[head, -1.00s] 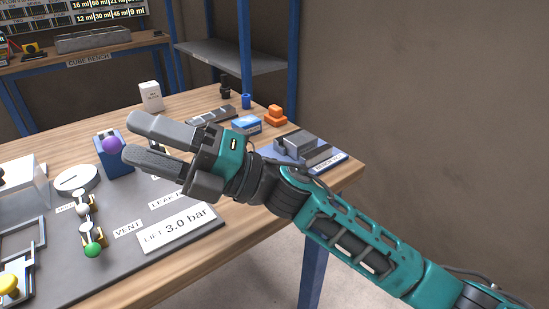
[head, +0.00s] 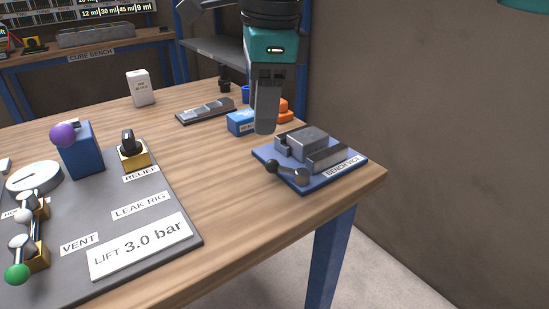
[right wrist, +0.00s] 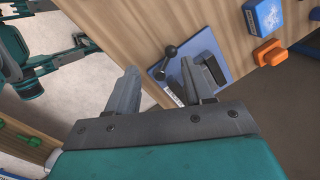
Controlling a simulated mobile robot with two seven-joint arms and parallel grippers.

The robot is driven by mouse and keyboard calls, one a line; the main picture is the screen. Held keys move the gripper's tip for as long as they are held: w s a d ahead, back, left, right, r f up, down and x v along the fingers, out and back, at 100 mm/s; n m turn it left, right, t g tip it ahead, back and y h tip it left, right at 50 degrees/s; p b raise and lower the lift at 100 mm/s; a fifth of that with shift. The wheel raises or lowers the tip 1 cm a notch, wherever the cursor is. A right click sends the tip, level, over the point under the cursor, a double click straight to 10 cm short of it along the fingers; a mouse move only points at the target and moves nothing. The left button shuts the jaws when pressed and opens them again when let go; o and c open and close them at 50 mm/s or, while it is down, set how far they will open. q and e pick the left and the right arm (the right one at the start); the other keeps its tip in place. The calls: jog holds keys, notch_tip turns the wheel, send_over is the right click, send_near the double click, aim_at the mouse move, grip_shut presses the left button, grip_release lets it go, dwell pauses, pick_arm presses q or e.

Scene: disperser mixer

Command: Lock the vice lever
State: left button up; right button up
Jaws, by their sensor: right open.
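The bench vice (head: 318,152) is a grey block on a blue base plate at the right corner of the wooden bench. Its dark lever (head: 288,173), with a black ball at the left end, lies across the front left of the plate. My right gripper (head: 266,130) points down above and just behind the vice, apart from it. In the right wrist view its two fingers (right wrist: 160,88) are spread with nothing between them, and the vice (right wrist: 205,60) with its lever (right wrist: 170,52) shows beyond the fingertips. My left gripper cannot be made out in the head view.
The leak rig panel (head: 170,210) with its green-knobbed valve (head: 18,272) and purple knob (head: 64,135) fills the left of the bench. A blue box (head: 240,122) and an orange block (head: 284,116) stand behind the vice. The wood left of the vice is clear.

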aim_at(272, 161)
jog(key=shift+t+h, duration=0.3)
jog(key=shift+t, duration=0.1)
jog(key=w+f+b, duration=0.1)
jog(key=f, duration=0.2)
jog(key=w+f+b, duration=0.1)
jog(key=f, duration=0.2)
jog(key=w+d+f+b, duration=0.1)
jog(key=f, duration=0.3)
jog(key=shift+w+d, duration=0.1)
jog(key=shift+f, duration=0.35)
jog(key=shift+w+f, duration=0.15)
jog(key=shift+f, duration=0.15)
pick_arm(q)
jog(key=shift+w+d+f, duration=0.2)
jog(key=shift+d+f, duration=0.4)
jog(key=shift+f, duration=0.25)
jog(key=shift+a+f, duration=0.1)
jog(key=shift+f, duration=0.15)
pick_arm(e)
grip_shut()
